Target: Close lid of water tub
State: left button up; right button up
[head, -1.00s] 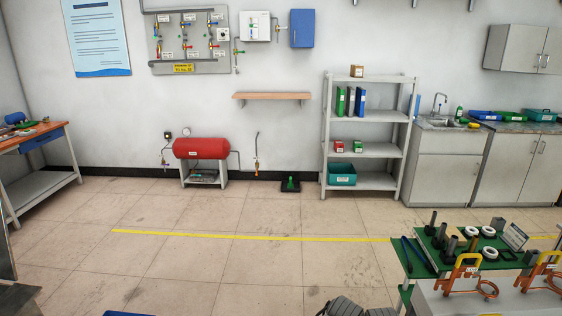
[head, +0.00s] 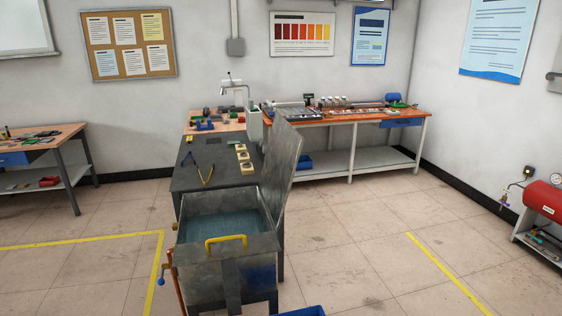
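The water tub (head: 215,262) is a grey metal box on legs with bluish water inside, in the lower left middle of the head view. Its lid (head: 281,165) is a grey metal panel standing open, nearly upright, along the tub's right side. A yellow handle (head: 226,241) shows at the near side of the tub. Neither of my grippers is in view.
A dark-topped table (head: 205,174) with pliers and small blocks stands right behind the tub. An orange workbench (head: 350,119) runs along the back wall. The floor right of the tub is open, apart from a blue bin (head: 303,311) near the tub's foot.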

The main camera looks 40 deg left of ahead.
aim_at(286, 145)
jog(key=i+l+u, duration=0.15)
jog(key=u, duration=0.3)
jog(key=i+l+u, duration=0.25)
jog(key=u, duration=0.2)
jog(key=i+l+u, duration=0.3)
jog(key=u, duration=0.15)
jog(key=i+l+u, duration=0.15)
jog(key=l+u, duration=0.3)
jog(key=i+l+u, duration=0.1)
jog(key=l+u, duration=0.15)
jog(key=l, duration=0.25)
jog(key=i+l+u, duration=0.1)
jog(key=l+u, duration=0.2)
jog(key=l, duration=0.2)
